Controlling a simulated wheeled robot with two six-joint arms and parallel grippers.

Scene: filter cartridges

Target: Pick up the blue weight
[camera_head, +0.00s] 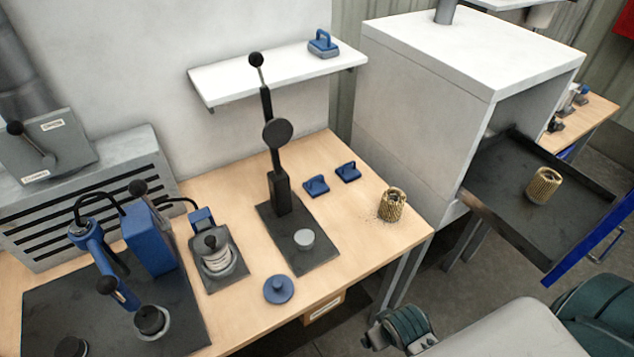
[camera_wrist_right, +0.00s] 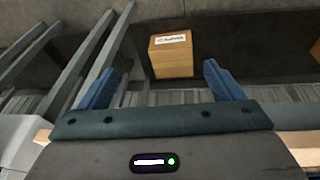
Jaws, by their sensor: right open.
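A round blue disc with a small knob (camera_head: 279,289) lies flat near the table's front edge; it looks like the blue weight, though I cannot be sure. A blue block with a handle and grey base (camera_head: 323,43) sits on the wall shelf. My right gripper (camera_wrist_right: 161,66) is open and empty in the right wrist view, its two blue fingers wide apart. It faces a cardboard box below the table. Part of my right arm (camera_head: 405,328) shows in front of the table in the head view, to the right of the disc and apart from it. My left gripper is not in view.
A black press (camera_head: 279,190) stands behind the disc. Left of it are a stacked fixture (camera_head: 215,258) and a blue machine (camera_head: 150,240). Two small blue blocks (camera_head: 316,186) and a brass cartridge (camera_head: 391,205) are at the right. The box (camera_wrist_right: 171,55) is below the tabletop.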

